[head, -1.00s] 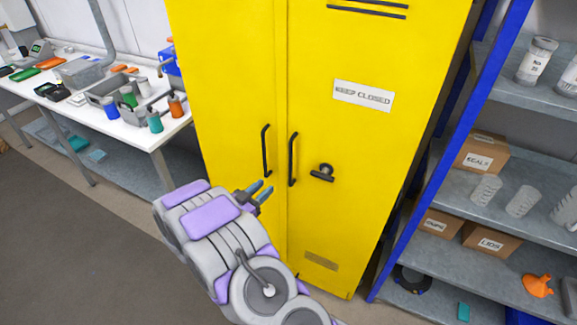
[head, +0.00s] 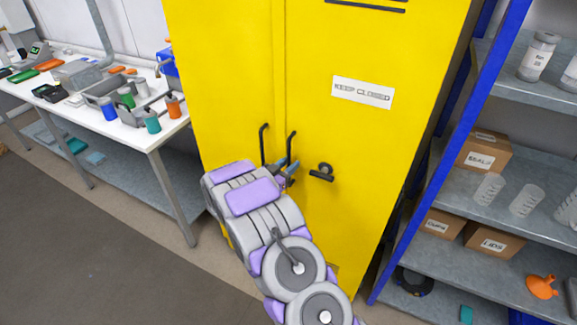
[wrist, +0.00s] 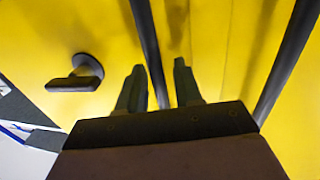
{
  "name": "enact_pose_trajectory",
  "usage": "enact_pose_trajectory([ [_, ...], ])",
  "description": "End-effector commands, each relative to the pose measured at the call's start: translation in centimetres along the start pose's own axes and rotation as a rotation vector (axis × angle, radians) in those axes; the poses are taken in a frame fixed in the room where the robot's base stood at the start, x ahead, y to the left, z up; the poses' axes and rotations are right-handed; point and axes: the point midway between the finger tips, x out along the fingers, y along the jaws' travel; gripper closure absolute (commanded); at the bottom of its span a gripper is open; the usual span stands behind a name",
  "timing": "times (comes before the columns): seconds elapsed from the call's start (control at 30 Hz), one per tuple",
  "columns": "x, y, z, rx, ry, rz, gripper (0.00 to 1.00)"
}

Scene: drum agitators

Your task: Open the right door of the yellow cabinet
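The yellow cabinet (head: 350,130) stands closed, with two doors meeting at a vertical seam. The right door has a black bar handle (head: 290,147), partly hidden by my gripper, and a black latch knob (head: 322,172) to its right. The left door has a matching handle (head: 264,140). My gripper (head: 287,168) is at the right handle. In the wrist view, my gripper (wrist: 160,80) is open and the right handle (wrist: 148,45) runs between its two fingers, with a gap on the right side. The latch knob (wrist: 80,75) is at left, the left handle (wrist: 290,60) at right.
A blue-framed shelf (head: 440,150) with boxes and jars stands close to the cabinet's right. A white workbench (head: 120,130) with bottles and tools stands at left. Grey floor (head: 90,240) is clear in front of the bench.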

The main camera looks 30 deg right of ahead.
Motion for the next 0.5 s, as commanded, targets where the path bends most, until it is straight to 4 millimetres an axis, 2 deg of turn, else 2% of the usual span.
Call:
enact_pose_trajectory([
  [0.3, 0.22, 0.00, 0.00, 0.000, 0.000, -0.001, 0.66],
  [0.5, 0.20, -0.01, 0.01, 0.000, -0.001, -0.001, 0.84],
])
